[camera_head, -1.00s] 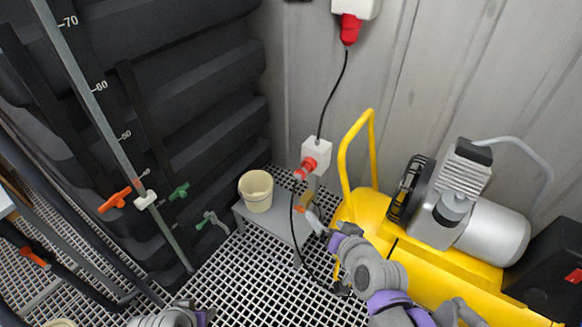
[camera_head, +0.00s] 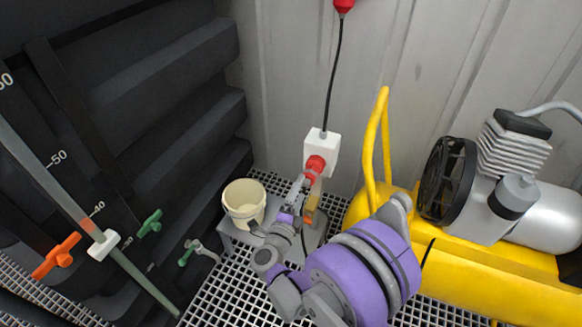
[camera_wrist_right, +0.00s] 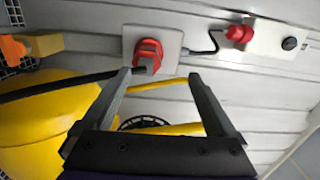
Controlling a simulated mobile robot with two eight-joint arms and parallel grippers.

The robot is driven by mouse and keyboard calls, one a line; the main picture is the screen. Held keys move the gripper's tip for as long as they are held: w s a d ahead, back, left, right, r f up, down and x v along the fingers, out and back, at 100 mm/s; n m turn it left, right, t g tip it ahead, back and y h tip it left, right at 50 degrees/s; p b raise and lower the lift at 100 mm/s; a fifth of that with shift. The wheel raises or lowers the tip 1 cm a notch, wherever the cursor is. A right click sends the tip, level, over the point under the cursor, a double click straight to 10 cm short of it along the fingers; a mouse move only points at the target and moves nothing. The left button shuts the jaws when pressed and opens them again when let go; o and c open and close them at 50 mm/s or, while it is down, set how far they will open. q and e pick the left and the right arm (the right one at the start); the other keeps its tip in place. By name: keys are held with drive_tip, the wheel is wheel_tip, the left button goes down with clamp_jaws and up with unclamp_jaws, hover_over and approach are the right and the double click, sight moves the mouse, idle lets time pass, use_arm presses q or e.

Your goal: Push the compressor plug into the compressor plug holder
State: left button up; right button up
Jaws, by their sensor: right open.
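The red compressor plug (camera_head: 313,170) is at the front of the white box-shaped holder (camera_head: 325,145), low on the wall. How deep it sits cannot be told. In the right wrist view the red plug (camera_wrist_right: 148,54) is against the pale holder plate (camera_wrist_right: 171,42), with a black cable leading left. My right gripper (camera_head: 299,187) is just below and in front of the plug. In the wrist view my right gripper (camera_wrist_right: 160,76) is open, its left finger close to the plug and its right finger clear of it. My left gripper is not in view.
A cream bucket (camera_head: 244,203) stands left of my right gripper. The yellow compressor frame (camera_head: 465,270) and its upright handle (camera_head: 384,130) stand to the right. Black tanks (camera_head: 150,80) with valves fill the left. An orange block (camera_head: 311,207) is below the plug.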

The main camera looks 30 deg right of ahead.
sight(310, 176)
wheel_tip(310, 176, down, 2)
drive_tip(key=shift+f+m+g+h, duration=0.1)
drive_tip(key=shift+m+g+h, duration=0.2)
drive_tip(key=shift+m+g, duration=0.15)
drive_tip(key=shift+d, duration=0.15)
drive_tip(key=shift+x, duration=4.45)
clamp_jaws()
